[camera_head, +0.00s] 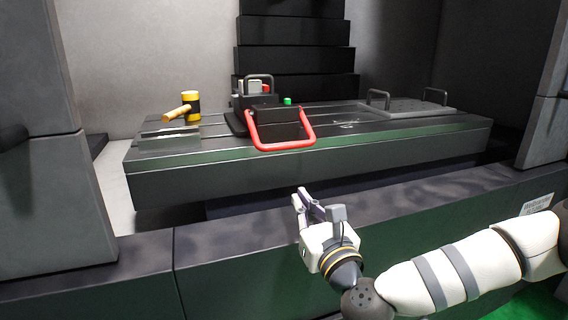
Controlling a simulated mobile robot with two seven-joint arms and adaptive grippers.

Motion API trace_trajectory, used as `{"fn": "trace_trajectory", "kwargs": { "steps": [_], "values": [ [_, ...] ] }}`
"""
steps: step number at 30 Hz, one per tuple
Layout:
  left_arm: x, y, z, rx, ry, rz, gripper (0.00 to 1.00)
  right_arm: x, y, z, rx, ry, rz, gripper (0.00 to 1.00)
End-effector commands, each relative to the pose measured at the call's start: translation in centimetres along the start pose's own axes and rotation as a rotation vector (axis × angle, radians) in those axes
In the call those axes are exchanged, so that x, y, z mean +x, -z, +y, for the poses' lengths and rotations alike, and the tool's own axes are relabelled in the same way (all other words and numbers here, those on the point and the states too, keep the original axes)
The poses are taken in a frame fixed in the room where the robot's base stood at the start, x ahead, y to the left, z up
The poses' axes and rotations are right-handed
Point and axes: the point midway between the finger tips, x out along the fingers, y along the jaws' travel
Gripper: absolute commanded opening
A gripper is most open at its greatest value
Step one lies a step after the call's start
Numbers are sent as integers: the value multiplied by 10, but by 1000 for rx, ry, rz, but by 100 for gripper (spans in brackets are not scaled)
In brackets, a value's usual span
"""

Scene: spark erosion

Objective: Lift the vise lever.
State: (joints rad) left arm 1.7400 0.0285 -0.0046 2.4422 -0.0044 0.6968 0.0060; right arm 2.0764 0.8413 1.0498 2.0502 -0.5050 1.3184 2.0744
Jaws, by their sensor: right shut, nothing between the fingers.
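The vise (278,122) is a dark block on the machine table. Its lever (285,147) is a red U-shaped bar that slopes down in front of the block, with its cross bar low at the front. My right gripper (306,193) is in front of the table and below the lever, clearly apart from it. It points up toward the vise, and its fingers are shut with nothing between them. My left gripper is not in view.
The grey machine table (320,165) has a raised front edge. A yellow-and-black mallet (193,104) stands at the left, and a plate with two handles (408,108) lies at the right. A dark wall (230,245) runs across the front.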

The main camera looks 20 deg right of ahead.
Motion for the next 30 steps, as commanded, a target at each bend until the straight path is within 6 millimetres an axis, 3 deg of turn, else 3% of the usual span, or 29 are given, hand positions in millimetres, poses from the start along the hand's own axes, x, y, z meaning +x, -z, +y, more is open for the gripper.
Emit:
{"fn": "trace_trajectory", "kwargs": {
  "steps": [11, 14, 26, 30],
  "values": [
    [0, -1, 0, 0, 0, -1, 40, 4, -1, 0, 3, 2, -3, 0],
    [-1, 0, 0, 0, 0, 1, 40, 16, -2, 0, 1, 2, -4, 0],
    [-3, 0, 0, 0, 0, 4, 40, 102, -1, 0, 1, 2, -3, 0],
    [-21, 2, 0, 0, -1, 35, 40, 94, -33, 0, 3, 1, -10, 0]
  ]
}}
